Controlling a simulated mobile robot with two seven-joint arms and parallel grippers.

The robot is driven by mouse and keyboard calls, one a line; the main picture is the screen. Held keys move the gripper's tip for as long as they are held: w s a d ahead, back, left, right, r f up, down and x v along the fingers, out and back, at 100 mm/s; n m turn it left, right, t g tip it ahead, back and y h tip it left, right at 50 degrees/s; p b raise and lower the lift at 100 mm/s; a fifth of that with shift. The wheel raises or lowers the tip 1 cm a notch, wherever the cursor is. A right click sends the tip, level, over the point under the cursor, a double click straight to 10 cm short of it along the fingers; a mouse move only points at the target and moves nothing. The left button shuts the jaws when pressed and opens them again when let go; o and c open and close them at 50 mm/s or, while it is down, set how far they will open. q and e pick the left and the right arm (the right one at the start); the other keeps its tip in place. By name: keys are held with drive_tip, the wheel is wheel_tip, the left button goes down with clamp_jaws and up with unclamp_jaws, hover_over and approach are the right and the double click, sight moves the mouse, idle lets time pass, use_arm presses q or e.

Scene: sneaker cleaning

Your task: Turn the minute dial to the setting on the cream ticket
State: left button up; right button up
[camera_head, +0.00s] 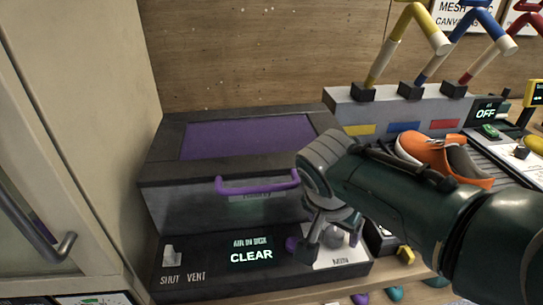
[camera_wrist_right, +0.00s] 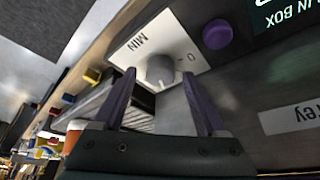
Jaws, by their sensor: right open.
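The minute dial (camera_wrist_right: 160,72) is a round grey knob with a light pointer line, on a white plate (camera_wrist_right: 137,48) marked MIN and 0. In the head view the plate (camera_head: 326,261) is at the right of the box's dark front panel, partly hidden by my gripper. My right gripper (camera_wrist_right: 158,78) is open, its two purple fingers on either side of the dial in the wrist view; I cannot tell whether they touch it. In the head view my right gripper (camera_head: 327,232) is over the plate. I cannot make out a cream ticket. My left gripper is not in view.
A purple button (camera_wrist_right: 217,34) is beside the dial. The box (camera_head: 200,207) has a purple handle (camera_head: 258,182), a display (camera_head: 250,251) reading AIR IN BOX CLEAR and a vent switch (camera_head: 170,256). An orange sneaker (camera_head: 425,151) is at the right. A cabinet is at the left.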

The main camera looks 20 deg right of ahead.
drive_tip(key=shift+a+r, duration=0.15)
drive_tip(key=shift+r, duration=0.25)
drive_tip(key=p+v, duration=0.4)
drive_tip(key=v, duration=0.5)
drive_tip(key=shift+s, duration=0.15)
